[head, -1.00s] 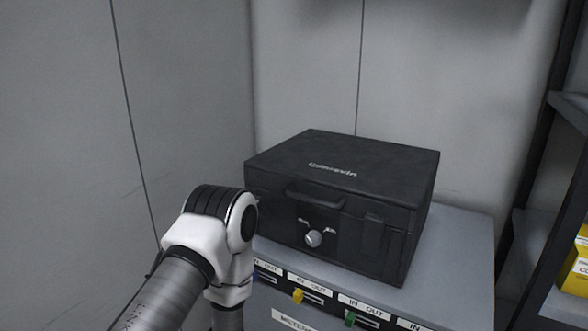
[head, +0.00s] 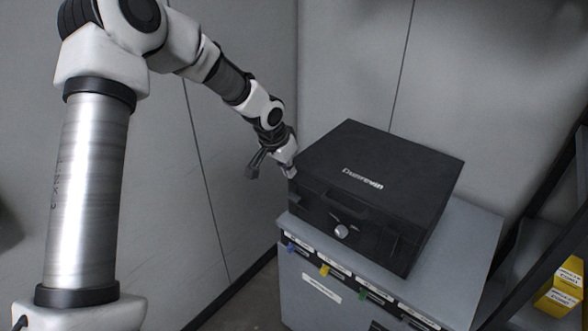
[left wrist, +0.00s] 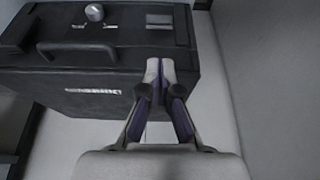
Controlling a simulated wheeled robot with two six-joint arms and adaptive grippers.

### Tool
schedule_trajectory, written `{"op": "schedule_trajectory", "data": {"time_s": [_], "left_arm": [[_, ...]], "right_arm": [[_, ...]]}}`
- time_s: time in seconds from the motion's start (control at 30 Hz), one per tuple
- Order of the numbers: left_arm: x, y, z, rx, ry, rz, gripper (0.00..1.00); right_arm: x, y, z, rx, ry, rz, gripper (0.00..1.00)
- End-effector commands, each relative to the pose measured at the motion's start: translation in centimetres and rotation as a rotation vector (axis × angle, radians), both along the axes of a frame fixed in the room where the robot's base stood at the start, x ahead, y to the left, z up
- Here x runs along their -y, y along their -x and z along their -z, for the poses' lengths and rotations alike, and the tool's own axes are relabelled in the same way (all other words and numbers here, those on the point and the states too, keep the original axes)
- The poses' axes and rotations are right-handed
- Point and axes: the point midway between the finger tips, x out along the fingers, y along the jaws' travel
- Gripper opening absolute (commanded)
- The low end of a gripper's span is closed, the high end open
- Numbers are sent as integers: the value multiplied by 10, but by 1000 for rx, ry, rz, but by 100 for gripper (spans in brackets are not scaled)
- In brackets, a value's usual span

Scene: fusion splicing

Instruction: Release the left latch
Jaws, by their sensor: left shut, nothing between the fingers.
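A black case (head: 378,175) with a lid sits closed on a grey cabinet. Its front carries a round silver knob (head: 341,231), a handle and a latch on the right (head: 396,242). In the left wrist view, where the case looks upside down, the left latch (left wrist: 161,29) is a small grey and dark plate beside the knob (left wrist: 94,12). My left gripper (head: 290,171) is at the case's left side. Its fingers (left wrist: 160,68) are shut and empty, overlapping the lid near the latch in the wrist view; contact cannot be told. My right gripper is out of view.
The grey cabinet (head: 468,250) has labelled slots with coloured tabs along its front edge. A wall (head: 235,120) stands close to the left of the case. A shelf with yellow boxes (head: 560,288) is on the right. Bare cabinet top lies right of the case.

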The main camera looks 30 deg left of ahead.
Motion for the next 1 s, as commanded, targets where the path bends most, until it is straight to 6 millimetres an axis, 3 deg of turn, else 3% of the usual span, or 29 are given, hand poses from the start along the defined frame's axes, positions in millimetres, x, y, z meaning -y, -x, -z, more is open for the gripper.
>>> {"op": "schedule_trajectory", "data": {"time_s": [0.5,1.0], "left_arm": [[3,-31,85,-3,-2,1,0],[4,-34,92,-1,-1,2,0]], "right_arm": [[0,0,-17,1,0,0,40],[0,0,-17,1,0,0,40]]}}
